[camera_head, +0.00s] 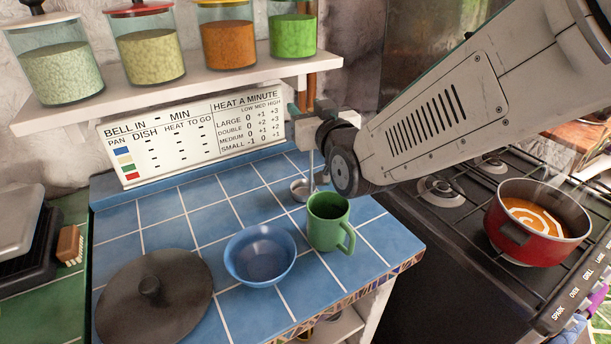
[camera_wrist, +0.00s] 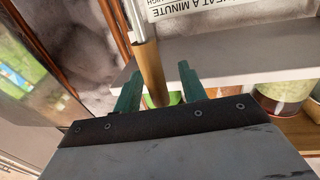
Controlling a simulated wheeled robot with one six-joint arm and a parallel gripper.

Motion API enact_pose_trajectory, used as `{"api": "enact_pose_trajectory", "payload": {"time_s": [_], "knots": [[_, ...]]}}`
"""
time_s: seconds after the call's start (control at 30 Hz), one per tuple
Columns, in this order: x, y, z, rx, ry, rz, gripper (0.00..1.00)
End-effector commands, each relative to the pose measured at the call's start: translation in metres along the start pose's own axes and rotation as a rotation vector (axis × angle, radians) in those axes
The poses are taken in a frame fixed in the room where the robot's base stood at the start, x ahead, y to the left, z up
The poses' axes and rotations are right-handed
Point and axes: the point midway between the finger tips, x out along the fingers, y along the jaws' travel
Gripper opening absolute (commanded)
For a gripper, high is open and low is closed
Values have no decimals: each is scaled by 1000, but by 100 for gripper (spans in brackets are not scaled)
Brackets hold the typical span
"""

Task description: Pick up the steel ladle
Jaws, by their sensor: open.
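The steel ladle is upright at the right end of the shelf. Its steel shaft (camera_head: 311,164) and small bowl (camera_head: 299,189) show below my gripper (camera_head: 294,112), and its brown handle (camera_head: 308,82) rises above. In the wrist view, which is upside down, the handle (camera_wrist: 150,76) lies between the two teal fingers of my gripper (camera_wrist: 160,76), closer to the left one. The fingers are open, with a visible gap to the right of the handle. Part of the ladle is hidden behind my wrist in the head view.
A green mug (camera_head: 327,222), a blue bowl (camera_head: 260,256) and a dark lid (camera_head: 153,297) stand on the blue tiles. A sign (camera_head: 190,135) leans below the shelf (camera_head: 160,92) of jars. A red pot (camera_head: 537,223) of soup steams on the stove at right.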

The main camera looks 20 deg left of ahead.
Motion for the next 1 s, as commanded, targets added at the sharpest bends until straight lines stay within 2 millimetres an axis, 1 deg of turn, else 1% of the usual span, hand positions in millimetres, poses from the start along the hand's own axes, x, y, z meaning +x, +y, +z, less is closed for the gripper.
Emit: {"api": "enact_pose_trajectory", "payload": {"time_s": [0.17,0.2,0.27,0.3,0.33,0.57,0.67,0.77,1.0], "knots": [[0,0,0,0,0,0,42],[0,0,0,0,0,0,30],[0,0,0,0,0,0,14],[0,0,0,0,0,0,3],[0,0,0,0,0,0,0],[0,0,-1,0,1,0,0],[0,0,-4,0,3,0,0],[0,0,-16,1,5,0,0],[0,0,-65,1,7,0,0]]}}
